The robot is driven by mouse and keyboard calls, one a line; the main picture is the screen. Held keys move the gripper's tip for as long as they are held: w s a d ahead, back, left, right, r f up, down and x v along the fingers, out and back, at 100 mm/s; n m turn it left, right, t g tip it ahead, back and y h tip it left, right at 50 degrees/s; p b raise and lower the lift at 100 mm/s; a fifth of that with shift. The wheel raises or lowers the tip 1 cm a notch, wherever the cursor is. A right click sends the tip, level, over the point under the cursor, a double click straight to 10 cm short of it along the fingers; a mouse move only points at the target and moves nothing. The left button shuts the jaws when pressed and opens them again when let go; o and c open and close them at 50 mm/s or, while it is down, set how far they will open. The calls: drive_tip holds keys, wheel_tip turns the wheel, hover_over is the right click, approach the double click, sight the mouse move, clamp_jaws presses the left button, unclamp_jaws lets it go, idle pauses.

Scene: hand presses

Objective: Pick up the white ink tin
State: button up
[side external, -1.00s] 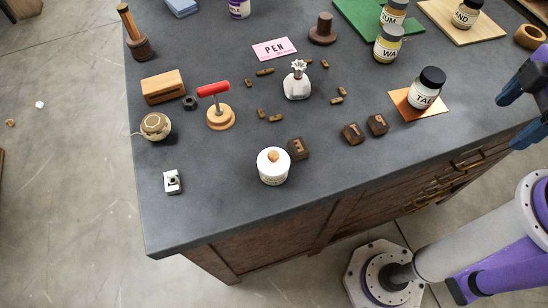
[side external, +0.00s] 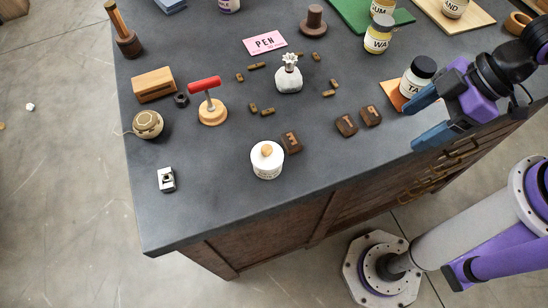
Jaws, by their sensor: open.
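The white ink tin (side external: 267,168), a round white pot with a wooden knob on its lid, stands upright near the front edge of the dark worktop. Its label is too small to read. My gripper (side external: 412,127) is at the right, over the front part of the worktop, its two blue fingers pointing left. The fingers are apart with nothing between them. The gripper is well to the right of the tin and does not touch it.
A dark letter block (side external: 291,142) sits close behind the tin's right side. Two more blocks (side external: 346,125) (side external: 371,116) lie between tin and gripper. A labelled jar (side external: 417,76) stands behind the fingers. A red-handled stamp (side external: 211,106) is behind left.

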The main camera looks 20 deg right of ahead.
drive_tip(key=w+a+f+t+y, duration=0.15)
drive_tip(key=a+y, duration=0.35)
drive_tip(key=a, duration=0.5)
drive_tip(key=t+y, duration=0.2)
approach(270, 153)
drive_tip(key=shift+g, duration=0.25)
drive_tip(key=shift+w+d+f+x, duration=0.15)
drive_tip(key=shift+w+x, duration=0.05)
drive_tip(key=shift+x, duration=1.05)
drive_tip(key=shift+w+d+f+x, duration=0.15)
drive_tip(key=shift+w+x, duration=0.05)
drive_tip(key=shift+x, duration=1.1)
drive_tip(key=shift+w+d+f+x, duration=0.15)
drive_tip(key=shift+w+x, duration=0.1)
drive_tip(key=shift+x, duration=1)
drive_tip(key=shift+n, duration=0.3)
drive_tip(key=shift+s+x, duration=0.1)
drive_tip(key=shift+x, duration=1.25)
drive_tip(key=shift+s+x, duration=0.15)
drive_tip(key=shift+x, duration=1.15)
drive_tip(key=shift+a, duration=0.1)
drive_tip(key=c, duration=0.8)
